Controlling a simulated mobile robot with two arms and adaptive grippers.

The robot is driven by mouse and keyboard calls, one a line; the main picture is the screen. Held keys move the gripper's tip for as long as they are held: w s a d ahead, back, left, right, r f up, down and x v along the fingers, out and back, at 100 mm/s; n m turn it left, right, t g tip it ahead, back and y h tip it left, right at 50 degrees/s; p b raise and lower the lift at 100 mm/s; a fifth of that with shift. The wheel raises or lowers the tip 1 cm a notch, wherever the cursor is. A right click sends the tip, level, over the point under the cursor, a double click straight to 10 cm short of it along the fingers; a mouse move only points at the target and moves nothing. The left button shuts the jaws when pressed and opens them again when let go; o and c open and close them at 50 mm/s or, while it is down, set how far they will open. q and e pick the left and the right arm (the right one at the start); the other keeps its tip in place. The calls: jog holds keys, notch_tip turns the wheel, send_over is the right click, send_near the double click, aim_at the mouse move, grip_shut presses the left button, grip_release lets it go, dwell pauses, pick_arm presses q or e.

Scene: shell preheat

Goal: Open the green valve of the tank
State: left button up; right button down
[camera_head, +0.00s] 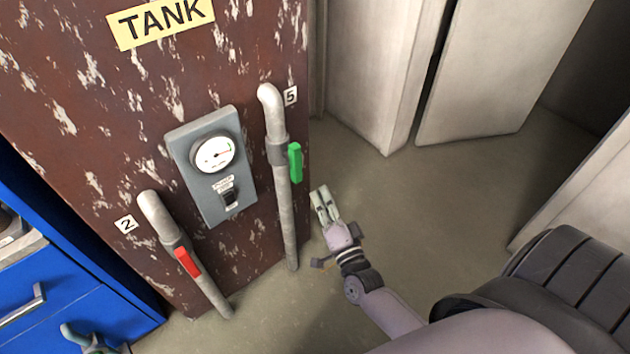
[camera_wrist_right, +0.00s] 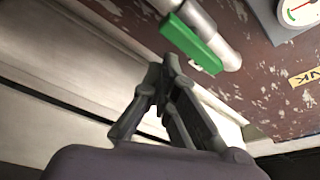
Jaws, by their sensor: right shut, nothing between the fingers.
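The green valve handle (camera_head: 295,162) sits on the pipe marked 5 (camera_head: 281,135) on the rusty tank front (camera_head: 105,95). The handle lies about parallel to its pipe. It also shows in the right wrist view (camera_wrist_right: 192,44), ahead of the fingertips. My right gripper (camera_head: 320,196) is shut and empty, below and right of the green handle and apart from it. Its closed fingers also show in the wrist view (camera_wrist_right: 163,78). My left gripper (camera_head: 85,339) shows only partly at the bottom left edge, and its fingers are too cut off to judge.
A red valve handle (camera_head: 188,262) sits on the pipe marked 2 (camera_head: 165,225). A grey gauge box (camera_head: 203,180) with a switch is between the pipes. A blue drawer cabinet (camera_head: 60,300) stands at the left. Floor (camera_head: 400,210) is clear right of the tank, before pale panels (camera_head: 375,65).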

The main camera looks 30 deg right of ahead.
jog(key=v, duration=0.5)
jog(key=shift+d+r, duration=0.1)
jog(key=shift+d, duration=0.1)
jog(key=s+a+f+n+g+y, duration=0.2)
jog(key=s+a+f+n+g, duration=0.15)
jog(key=f, duration=0.55)
jog(key=s+a+f+n+g+y, duration=0.1)
jog(key=s+a+f+n+g, duration=0.25)
jog(key=f, duration=0.55)
jog(key=s+a+f+n+g+y, duration=0.1)
jog(key=s+f+n+g+y, duration=0.15)
jog(key=f+n+g, duration=0.4)
jog(key=s+d+f+n+g+h, duration=0.2)
jog(key=s+f+n+g+h, duration=0.15)
jog(key=s+f, duration=0.7)
pick_arm(q)
jog(key=s+a+r+g+p, duration=0.1)
jog(key=s+r+p, duration=0.3)
jog(key=s+p, duration=0.9)
jog(key=shift+s+a+p, duration=0.25)
jog(key=shift+a+p, duration=0.45)
jog(key=shift+p, duration=0.05)
pick_arm(e)
jog(key=s+d+r+g, duration=0.1)
jog(key=s+r, duration=0.3)
jog(key=s, duration=1.1)
jog(key=shift+s+d+r+g+y, duration=0.15)
jog(key=shift+d+r+g+y, duration=0.2)
jog(key=shift+d, duration=0.4)
